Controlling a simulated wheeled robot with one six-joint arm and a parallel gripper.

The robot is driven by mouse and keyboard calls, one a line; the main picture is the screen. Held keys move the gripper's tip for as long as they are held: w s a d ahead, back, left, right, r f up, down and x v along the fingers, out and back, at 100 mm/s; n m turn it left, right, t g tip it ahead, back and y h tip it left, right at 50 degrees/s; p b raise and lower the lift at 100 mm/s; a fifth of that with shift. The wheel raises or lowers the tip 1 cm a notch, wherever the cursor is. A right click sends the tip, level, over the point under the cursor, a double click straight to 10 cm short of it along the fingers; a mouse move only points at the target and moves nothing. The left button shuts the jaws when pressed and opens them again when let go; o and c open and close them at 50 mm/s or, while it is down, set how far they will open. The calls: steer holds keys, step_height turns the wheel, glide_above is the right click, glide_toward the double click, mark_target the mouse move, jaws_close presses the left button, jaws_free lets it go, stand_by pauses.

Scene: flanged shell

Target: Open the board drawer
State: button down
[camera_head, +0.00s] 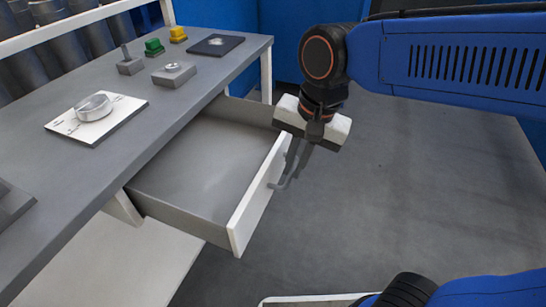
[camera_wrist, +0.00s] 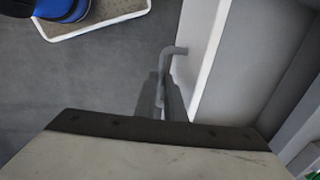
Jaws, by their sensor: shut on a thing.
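The board drawer (camera_head: 200,165) is pulled out from under the grey table, and its grey inside looks empty. Its white front panel (camera_head: 258,200) faces right, with a grey bar handle (camera_head: 284,182) on it. My gripper (camera_head: 298,160) is at the handle and shut on it. In the wrist view the handle (camera_wrist: 166,68) runs down from the panel (camera_wrist: 205,60) to between my gripper's fingers (camera_wrist: 162,100). The fingertips are partly hidden by the handle and the gripper body.
The grey table (camera_head: 130,150) carries a white board with a round knob (camera_head: 95,112), a grey block (camera_head: 174,74), green (camera_head: 154,47) and yellow (camera_head: 178,34) pieces and a dark plate (camera_head: 216,45). The floor (camera_head: 400,200) right of the drawer is clear.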

steer(key=shift+s+d, duration=0.25)
steer(key=shift+d, duration=0.4)
steer(key=c, duration=1.8)
jaws_free()
steer(key=shift+c, duration=0.2)
steer(key=shift+r, duration=0.15)
steer(key=s+d+r, duration=0.1)
steer(key=d+r, duration=0.2)
steer(key=r, duration=1.4)
steer(key=shift+s, duration=0.15)
steer(key=shift+d+f, duration=0.1)
